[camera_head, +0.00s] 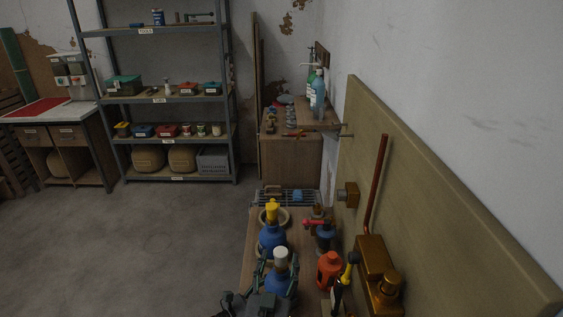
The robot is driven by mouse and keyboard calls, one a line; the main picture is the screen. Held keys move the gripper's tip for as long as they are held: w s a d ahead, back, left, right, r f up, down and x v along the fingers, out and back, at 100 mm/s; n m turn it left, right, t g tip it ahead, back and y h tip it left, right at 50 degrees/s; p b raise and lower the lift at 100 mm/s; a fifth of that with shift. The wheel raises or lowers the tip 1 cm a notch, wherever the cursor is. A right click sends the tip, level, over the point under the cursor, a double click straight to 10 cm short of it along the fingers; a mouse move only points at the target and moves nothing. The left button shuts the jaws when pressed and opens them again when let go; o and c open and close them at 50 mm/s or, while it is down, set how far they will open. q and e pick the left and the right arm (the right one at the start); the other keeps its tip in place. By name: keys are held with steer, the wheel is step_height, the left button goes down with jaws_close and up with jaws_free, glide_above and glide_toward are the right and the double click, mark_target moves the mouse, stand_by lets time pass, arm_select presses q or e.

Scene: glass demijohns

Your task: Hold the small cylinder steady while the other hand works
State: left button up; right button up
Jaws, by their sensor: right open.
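Several small cylinders stand on the narrow wooden bench (254,241) at the bottom; I cannot tell which one the task means. A blue cylinder with a white cap (281,254) is nearest. My right gripper (279,262) is open, its dark green fingers on either side of this cylinder; I cannot tell if they touch it. A blue cylinder with a yellow cap (272,236) stands just behind, by a round tan ring. A darker blue cylinder with a red handle (325,240) and an orange cylinder (329,270) stand to the right. My left gripper is not visible.
A brass fitting (378,268) with a copper pipe (376,185) is on the board at right. A yellow-and-black tool (347,270) stands close to the orange cylinder. A metal rack (300,196) lies at the bench's far end. The floor to the left is clear.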

steer(key=shift+w+d, duration=0.15)
steer(key=shift+w, duration=0.6)
steer(key=shift+w+d, duration=0.1)
steer(key=shift+w, duration=0.6)
jaws_close()
